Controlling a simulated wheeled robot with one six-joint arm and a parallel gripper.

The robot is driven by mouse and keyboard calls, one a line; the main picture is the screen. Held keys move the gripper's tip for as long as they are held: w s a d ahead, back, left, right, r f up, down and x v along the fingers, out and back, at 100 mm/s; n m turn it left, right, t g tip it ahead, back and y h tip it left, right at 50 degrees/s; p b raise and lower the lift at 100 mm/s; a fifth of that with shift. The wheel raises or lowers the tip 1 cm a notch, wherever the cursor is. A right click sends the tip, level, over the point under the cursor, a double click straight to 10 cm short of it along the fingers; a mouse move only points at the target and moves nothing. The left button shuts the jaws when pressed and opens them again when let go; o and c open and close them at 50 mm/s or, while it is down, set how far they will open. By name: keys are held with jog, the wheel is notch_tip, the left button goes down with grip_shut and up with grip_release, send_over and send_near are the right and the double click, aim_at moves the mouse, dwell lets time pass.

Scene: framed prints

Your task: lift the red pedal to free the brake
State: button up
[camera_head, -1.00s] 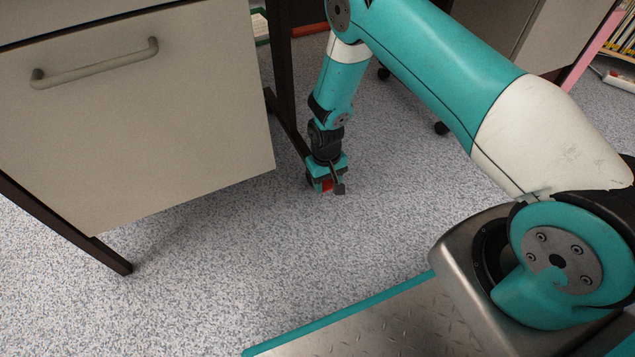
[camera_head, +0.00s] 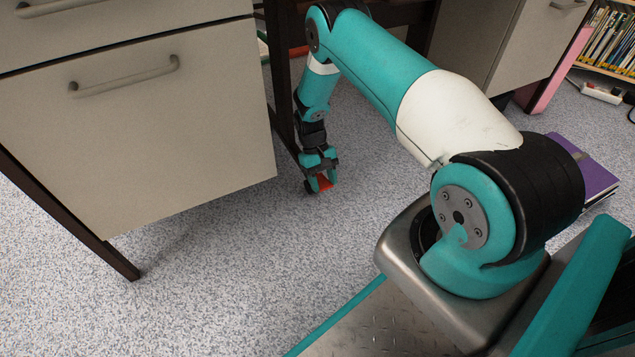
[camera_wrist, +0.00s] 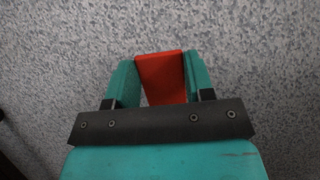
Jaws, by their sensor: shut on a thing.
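The red pedal (camera_wrist: 162,77) is a flat red plate between the two teal fingers in the wrist view. In the head view its red face (camera_head: 324,183) shows low, just above or near the carpet by the dark desk leg. My gripper (camera_head: 320,186) is shut on the pedal, with a finger on either side of it; it also shows in the wrist view (camera_wrist: 162,80). The wheel and the part of the brake that the pedal joins are mostly hidden by my gripper.
A beige drawer cabinet (camera_head: 150,130) with a grey handle stands left of my arm. A dark desk leg (camera_head: 280,75) is close behind my gripper. A purple book (camera_head: 580,165) lies on a stack at the right. Speckled carpet (camera_head: 230,260) in front is clear.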

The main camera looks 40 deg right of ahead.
jog(key=o, duration=1.3)
jog(key=p+v, duration=0.3)
jog(key=v, duration=0.4)
jog(key=shift+w+r+p, duration=0.15)
jog(key=shift+r+p, duration=0.15)
jog(key=shift+p, duration=0.1)
